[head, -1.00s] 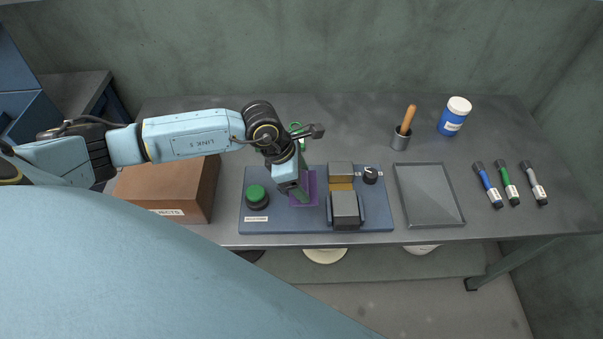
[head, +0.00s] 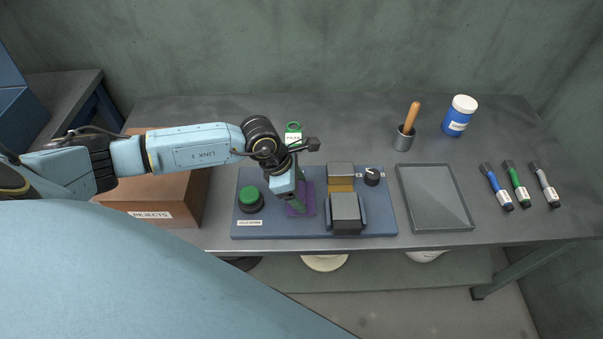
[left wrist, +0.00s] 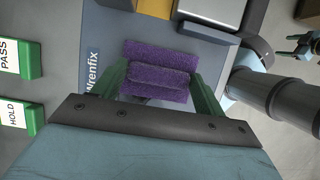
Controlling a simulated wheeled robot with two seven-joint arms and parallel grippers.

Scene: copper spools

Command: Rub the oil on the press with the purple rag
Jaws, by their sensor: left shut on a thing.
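My left gripper (head: 298,204) is shut on the purple rag (head: 309,192), low over the blue base plate of the press (head: 280,229), between the green button (head: 251,198) and the grey block (head: 346,211). In the left wrist view the rag (left wrist: 160,76) lies between the green fingers, with a folded ridge pinched up and flaps on both sides. The rag appears to touch the plate, but I cannot be sure. No oil shows; any under the rag or gripper is hidden. A small part at the right edge of the left wrist view looks like my right gripper (left wrist: 305,45).
A brown REJECTS box (head: 180,213) stands left of the press under my arm. A grey tray (head: 437,226) lies to the right, with several markers (head: 520,190) beyond. A cup with a wooden handle (head: 404,138) and a blue jar (head: 458,117) stand behind. Green PASS tag (head: 293,134) stands behind the press.

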